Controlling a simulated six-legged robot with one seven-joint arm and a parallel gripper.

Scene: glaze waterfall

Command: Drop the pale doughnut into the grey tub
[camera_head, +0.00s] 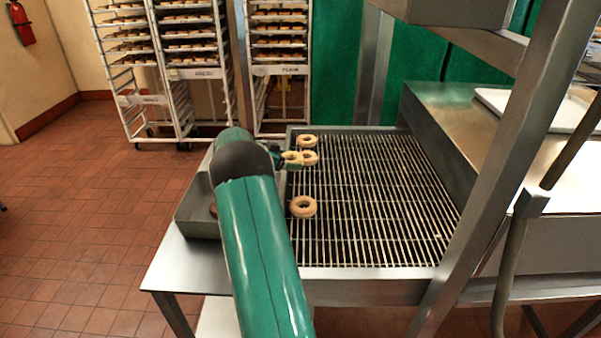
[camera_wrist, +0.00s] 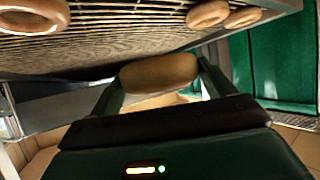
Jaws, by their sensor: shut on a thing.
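My gripper (camera_head: 284,158) is shut on the pale doughnut (camera_head: 293,157) near the left edge of the wire belt. In the wrist view the pale doughnut (camera_wrist: 160,73) sits edge-on between my two fingers, apart from the belt above it in that picture. The grey tub (camera_head: 190,222) stands at the left of the belt. My arm covers much of the tub, and a small brown thing shows inside it beside my arm.
The wire belt (camera_head: 375,205) carries a far doughnut (camera_head: 307,140), one close behind the held one (camera_head: 311,158), and a nearer one (camera_head: 303,207). A steel post (camera_head: 500,175) stands at the right. Racks of trays (camera_head: 190,60) stand behind.

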